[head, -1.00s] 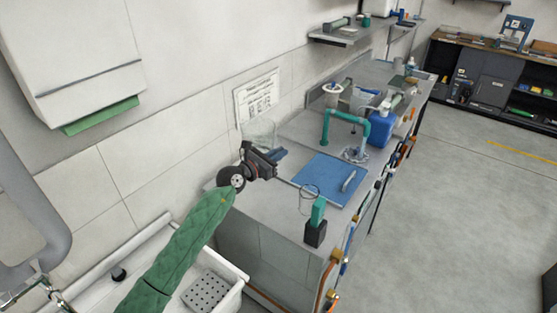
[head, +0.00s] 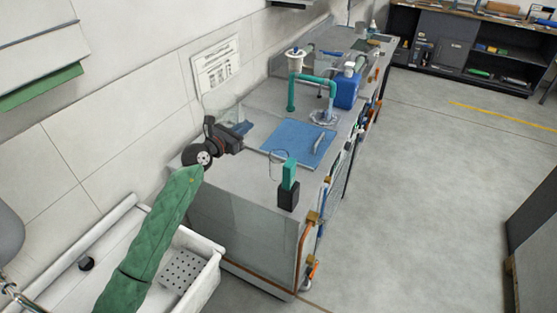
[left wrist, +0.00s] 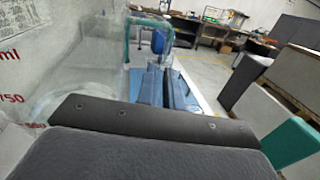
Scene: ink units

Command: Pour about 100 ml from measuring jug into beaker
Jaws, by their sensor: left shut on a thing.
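My left gripper (head: 238,135) is at the near left end of the grey counter, shut on the clear measuring jug (head: 224,114). The jug stands close to the wall, and its base is hard to make out. In the left wrist view the jug's clear wall (left wrist: 85,60) with red markings fills the left, beside my gripper's fingers (left wrist: 167,88). A small clear round vessel (head: 279,164), seemingly the beaker, is on the counter to the right of my gripper, apart from it. Any liquid is too faint to tell. My right gripper is not in view.
A green block on a black base (head: 288,187) stands beside the clear vessel. Behind are a blue mat (head: 290,143), a teal pipe (head: 292,95) and a blue container (head: 347,91). A white basin (head: 205,285) is at the lower left.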

